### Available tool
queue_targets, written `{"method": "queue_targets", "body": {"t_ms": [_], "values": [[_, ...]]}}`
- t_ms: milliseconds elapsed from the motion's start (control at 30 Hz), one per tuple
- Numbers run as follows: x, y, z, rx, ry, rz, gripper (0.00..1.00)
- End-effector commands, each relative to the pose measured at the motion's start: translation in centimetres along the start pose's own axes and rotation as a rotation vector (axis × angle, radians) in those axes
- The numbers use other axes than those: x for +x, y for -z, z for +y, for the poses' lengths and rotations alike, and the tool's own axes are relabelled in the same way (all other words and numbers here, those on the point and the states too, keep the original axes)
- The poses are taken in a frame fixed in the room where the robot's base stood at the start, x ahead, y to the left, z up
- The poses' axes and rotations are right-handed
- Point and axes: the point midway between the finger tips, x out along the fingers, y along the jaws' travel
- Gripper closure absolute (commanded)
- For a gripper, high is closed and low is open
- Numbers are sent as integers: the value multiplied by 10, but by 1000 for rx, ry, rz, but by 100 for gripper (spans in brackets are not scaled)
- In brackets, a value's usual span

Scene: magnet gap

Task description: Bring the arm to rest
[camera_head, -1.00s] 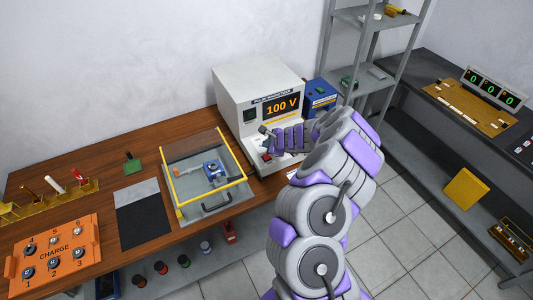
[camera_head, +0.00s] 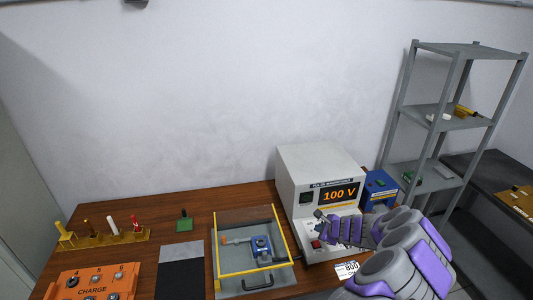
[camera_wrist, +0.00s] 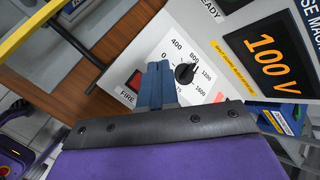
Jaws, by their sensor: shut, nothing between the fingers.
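My gripper (camera_head: 320,214) is shut and empty. It is in front of the white pulse magnetizer (camera_head: 296,180), whose orange display reads 100 V. In the wrist view the blue fingers (camera_wrist: 157,85) are together, with their tips over the sloped control panel near the black dial knob (camera_wrist: 185,73). The red FIRE switch (camera_wrist: 135,82) is just left of the fingers. I cannot tell whether the tips touch the panel. My arm reaches in from the lower right of the head view, and its purple and grey links hide part of the bench's right end.
A yellow-framed clear box (camera_head: 216,262) with a blue fixture inside stands left of the magnetizer. A blue box (camera_head: 380,188) stands right of it. An orange CHARGE box (camera_head: 88,282) and a tool rack (camera_head: 105,240) are at the left. Grey shelves (camera_head: 402,130) rise at the right.

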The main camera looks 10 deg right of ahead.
Motion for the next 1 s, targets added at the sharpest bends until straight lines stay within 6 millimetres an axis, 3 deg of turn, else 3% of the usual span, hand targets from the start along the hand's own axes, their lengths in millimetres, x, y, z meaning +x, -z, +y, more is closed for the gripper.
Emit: {"method": "queue_targets", "body": {"t_ms": [133,267,400,500,600,700,800,1000], "values": [[-6,-35,-1,-65,-12,-59,100],[-27,-108,4,-214,-43,-188,100],[-67,-195,25,-438,-92,-346,100],[-102,-244,49,-606,-132,-439,100],[-138,-280,79,-772,-181,-518,100],[-174,-302,111,-939,-234,-577,100],[-210,-313,147,-1102,-300,-621,100],[-275,-300,212,-1403,-449,-647,100]]}}
